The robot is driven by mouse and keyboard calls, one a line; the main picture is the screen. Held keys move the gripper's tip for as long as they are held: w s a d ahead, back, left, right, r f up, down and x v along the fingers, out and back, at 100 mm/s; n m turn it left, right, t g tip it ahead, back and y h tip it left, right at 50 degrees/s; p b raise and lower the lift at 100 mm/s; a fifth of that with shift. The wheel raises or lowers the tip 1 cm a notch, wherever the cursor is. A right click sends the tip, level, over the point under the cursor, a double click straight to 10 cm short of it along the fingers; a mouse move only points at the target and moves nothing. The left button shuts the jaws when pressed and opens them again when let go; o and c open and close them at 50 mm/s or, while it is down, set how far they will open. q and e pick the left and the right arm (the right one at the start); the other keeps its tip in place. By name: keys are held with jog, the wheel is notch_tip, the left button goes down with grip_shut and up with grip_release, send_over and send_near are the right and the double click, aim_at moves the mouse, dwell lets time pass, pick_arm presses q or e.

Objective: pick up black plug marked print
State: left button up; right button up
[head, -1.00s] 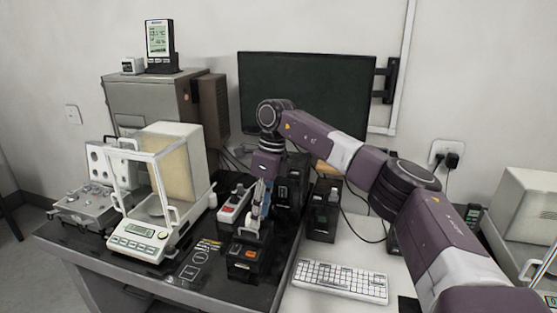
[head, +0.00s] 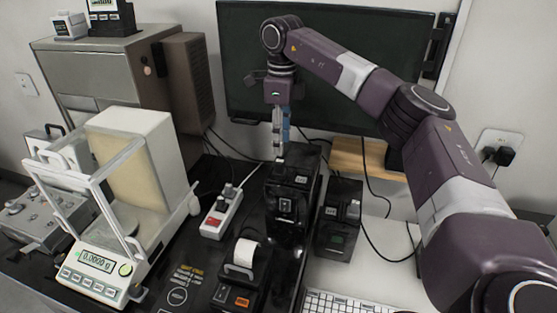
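No "print" marking is readable, so I cannot tell which plug is the named one. A black plug (head: 505,156) sits in the white wall outlet (head: 490,141) at the right. A white power strip (head: 221,216) with a red switch and plugs lies on the dark table. My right gripper (head: 281,153) points down above the back of a tall black device (head: 289,203), in front of the dark screen. Its fingers look close together, seen nearly edge-on; whether they hold something small is unclear. My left gripper is out of view.
A small printer (head: 239,277) with a paper roll stands in front. A balance (head: 105,264) with a glass-sided case is at left. Another black device (head: 339,217) stands right of the tall one. A keyboard (head: 345,303) lies at the front. Cables hang behind.

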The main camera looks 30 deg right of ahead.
aim_at(279, 161)
jog(key=f, duration=0.1)
jog(key=f+p, duration=0.1)
jog(key=shift+s+a+f, duration=0.1)
jog(key=shift+s+f, duration=0.2)
jog(key=f, duration=0.1)
jog(key=f+p, duration=0.1)
jog(key=f, duration=0.2)
jog(key=shift+w+a+f+p, duration=0.2)
jog(key=shift+w+f+p, duration=0.1)
jog(key=shift+p, duration=0.1)
jog(key=shift+f, duration=0.1)
jog(key=c, duration=1)
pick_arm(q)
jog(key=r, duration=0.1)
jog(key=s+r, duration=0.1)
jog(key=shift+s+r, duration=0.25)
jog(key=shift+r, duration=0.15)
pick_arm(e)
grip_shut()
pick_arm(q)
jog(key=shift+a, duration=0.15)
